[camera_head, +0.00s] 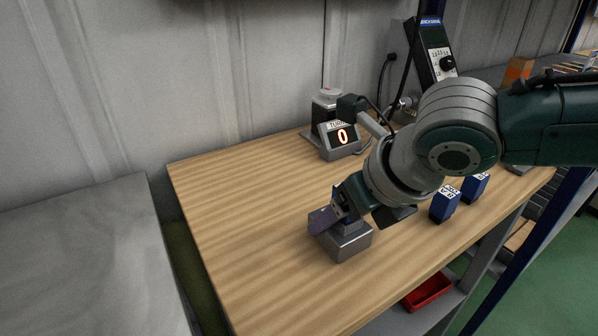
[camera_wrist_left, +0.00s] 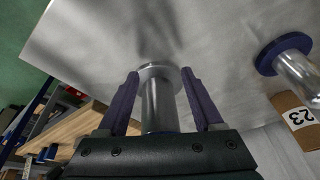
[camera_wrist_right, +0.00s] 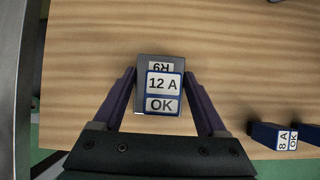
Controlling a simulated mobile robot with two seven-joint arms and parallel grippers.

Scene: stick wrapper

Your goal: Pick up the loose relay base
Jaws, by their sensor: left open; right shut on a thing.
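Blue relays (camera_head: 445,205) stand to the right on the bench. A display reading 0 (camera_head: 342,137) and a meter with a knob (camera_head: 436,55) stand behind. A red tray (camera_head: 428,292) is below the bench edge. The left of the bench is clear.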

